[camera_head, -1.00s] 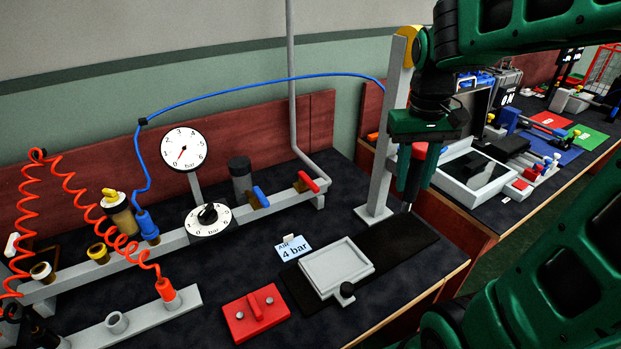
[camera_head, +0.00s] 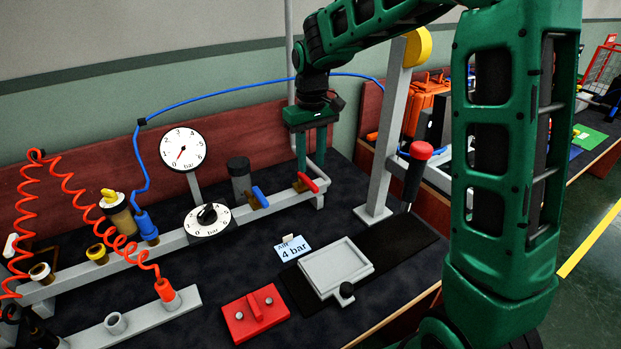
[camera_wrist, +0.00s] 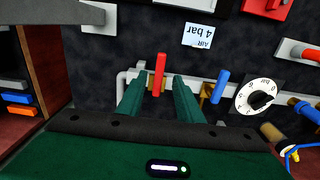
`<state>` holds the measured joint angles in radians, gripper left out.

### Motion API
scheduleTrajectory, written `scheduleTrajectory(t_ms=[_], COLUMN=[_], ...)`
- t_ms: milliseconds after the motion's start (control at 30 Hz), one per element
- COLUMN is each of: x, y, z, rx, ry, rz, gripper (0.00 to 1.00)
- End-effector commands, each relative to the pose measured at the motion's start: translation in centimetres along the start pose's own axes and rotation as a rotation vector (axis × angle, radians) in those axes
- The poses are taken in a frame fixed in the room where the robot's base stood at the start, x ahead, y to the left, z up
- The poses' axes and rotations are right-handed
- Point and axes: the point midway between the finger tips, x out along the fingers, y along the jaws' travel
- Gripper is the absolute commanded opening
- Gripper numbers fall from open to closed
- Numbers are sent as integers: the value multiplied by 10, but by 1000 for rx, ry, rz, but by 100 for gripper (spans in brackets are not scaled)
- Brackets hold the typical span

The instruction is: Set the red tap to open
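The red tap (camera_head: 308,182) is a red bar handle on a brass body near the right end of the grey pipe rail (camera_head: 283,202). Its handle lies across the rail. My gripper (camera_head: 311,168) points down at the red tap, fingers apart. In the wrist view, the red tap (camera_wrist: 159,74) stands between the two green fingers of my gripper (camera_wrist: 159,84), with a gap on each side. I cannot tell how far the fingertips reach down around the handle.
A blue tap (camera_head: 260,196) sits just left on the same rail, also across it. Left of it are a regulator dial (camera_head: 208,218) and a round gauge (camera_head: 184,149). A red-knobbed lever (camera_head: 421,151) on a grey post (camera_head: 385,150) stands to the right. The bench front is partly clear.

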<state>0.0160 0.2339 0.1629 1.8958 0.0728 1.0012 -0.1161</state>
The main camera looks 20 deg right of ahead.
Motion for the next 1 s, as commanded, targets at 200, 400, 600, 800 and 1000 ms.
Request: scheduleTrajectory(t_ms=[200, 400, 600, 800, 1000], x=[38, 58, 63, 63, 63], y=[0, 0, 0, 0, 0], z=[1, 1, 1, 0, 0], rx=[0, 0, 0, 0, 0], ry=[-4, -1, 0, 0, 0], rz=[0, 0, 0, 0, 0], gripper=[33, 33, 33, 30, 0])
